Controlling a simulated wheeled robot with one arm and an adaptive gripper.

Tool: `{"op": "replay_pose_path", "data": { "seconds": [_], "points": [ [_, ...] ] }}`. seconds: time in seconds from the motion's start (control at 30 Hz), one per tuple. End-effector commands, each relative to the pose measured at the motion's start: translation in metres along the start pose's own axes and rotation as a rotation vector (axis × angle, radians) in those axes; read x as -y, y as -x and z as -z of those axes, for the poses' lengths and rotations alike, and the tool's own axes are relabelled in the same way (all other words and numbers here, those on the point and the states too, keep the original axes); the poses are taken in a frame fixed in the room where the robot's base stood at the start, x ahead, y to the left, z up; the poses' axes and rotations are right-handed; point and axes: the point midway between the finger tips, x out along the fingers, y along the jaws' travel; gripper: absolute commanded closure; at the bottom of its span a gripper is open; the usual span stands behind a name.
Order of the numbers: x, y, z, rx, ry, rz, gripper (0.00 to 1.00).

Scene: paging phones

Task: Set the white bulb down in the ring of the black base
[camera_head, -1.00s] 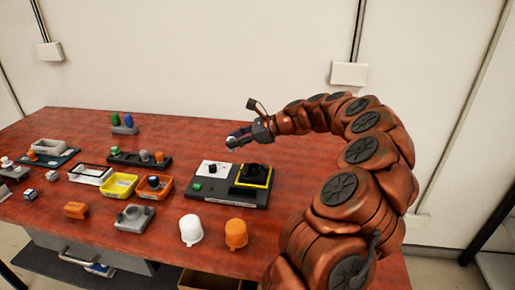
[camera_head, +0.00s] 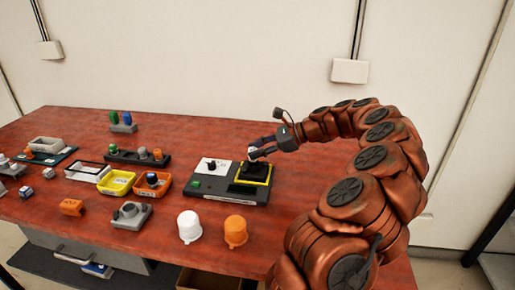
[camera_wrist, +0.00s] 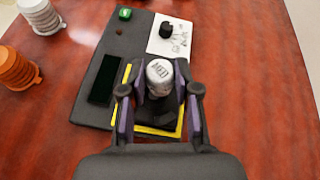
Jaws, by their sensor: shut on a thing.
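The white bulb (camera_wrist: 160,74) is held between the fingers of my gripper (camera_wrist: 160,88) in the wrist view, with dark lettering on its top. In the head view my gripper (camera_head: 262,151) is over the black base (camera_head: 252,171), which stands inside a yellow square outline. The black base (camera_wrist: 153,112) also shows below the bulb in the wrist view. The bulb and fingers cover its ring, so I cannot tell whether the bulb touches it.
The base is on a dark panel (camera_head: 226,194) with a white plate (camera_head: 212,168) and a green button (camera_head: 196,186). Small trays and parts crowd the left; the table right of the panel is clear.

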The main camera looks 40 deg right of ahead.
Motion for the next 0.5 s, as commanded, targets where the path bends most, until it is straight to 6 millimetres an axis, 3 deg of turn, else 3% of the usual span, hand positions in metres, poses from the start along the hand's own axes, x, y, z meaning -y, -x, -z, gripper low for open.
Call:
{"op": "replay_pose_path", "data": {
  "seconds": [0.5],
  "points": [
    [-0.0045, 0.0016, -0.0004, 0.000, 0.000, -0.001, 1.00]
  ]
}}
